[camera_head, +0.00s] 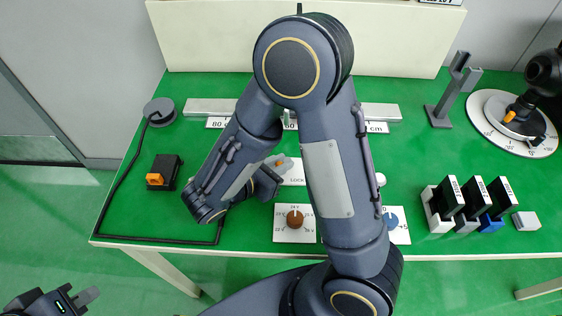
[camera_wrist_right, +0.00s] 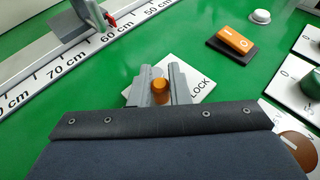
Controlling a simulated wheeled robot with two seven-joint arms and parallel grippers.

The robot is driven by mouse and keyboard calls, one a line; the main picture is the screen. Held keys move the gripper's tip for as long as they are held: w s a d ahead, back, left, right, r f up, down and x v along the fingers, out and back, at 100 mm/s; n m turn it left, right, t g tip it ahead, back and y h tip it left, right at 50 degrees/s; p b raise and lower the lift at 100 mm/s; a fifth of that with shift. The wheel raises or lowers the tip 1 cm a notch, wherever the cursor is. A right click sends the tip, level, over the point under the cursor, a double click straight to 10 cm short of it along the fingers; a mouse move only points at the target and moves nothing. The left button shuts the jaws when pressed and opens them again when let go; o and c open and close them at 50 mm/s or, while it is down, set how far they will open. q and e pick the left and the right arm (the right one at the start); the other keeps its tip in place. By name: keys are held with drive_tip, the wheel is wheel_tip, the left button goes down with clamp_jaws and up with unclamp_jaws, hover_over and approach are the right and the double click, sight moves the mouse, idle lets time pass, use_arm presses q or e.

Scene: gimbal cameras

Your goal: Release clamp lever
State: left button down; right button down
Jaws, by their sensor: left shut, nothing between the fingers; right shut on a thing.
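The clamp lever, with an orange round tip (camera_wrist_right: 160,88), stands over a white plate marked LOCK (camera_wrist_right: 199,88) in the right wrist view. My right gripper (camera_wrist_right: 160,76) is shut on it, one grey finger on each side. The lever's lower part is hidden by the fingers and the gripper body. In the head view the LOCK plate (camera_head: 294,173) shows between my right arm's links, with my right gripper (camera_head: 279,164) at its left edge. My left gripper (camera_head: 84,298) is shut and empty at the bottom left, off the table.
A rail with a cm scale (camera_head: 382,112) runs along the back; its carriage with a red part (camera_wrist_right: 96,20) shows in the wrist view. An orange rocker switch (camera_wrist_right: 235,40) and white button (camera_wrist_right: 260,16) lie right of the lever. A brown knob (camera_head: 294,218) is in front.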

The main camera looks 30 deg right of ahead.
drive_tip(key=c, duration=1.4)
unclamp_jaws()
drive_tip(key=shift+a, duration=0.1)
drive_tip(key=v, duration=0.7)
drive_tip(key=shift+s+a+r, duration=0.1)
drive_tip(key=shift+a+r, duration=0.05)
drive_tip(key=shift+a, duration=0.15)
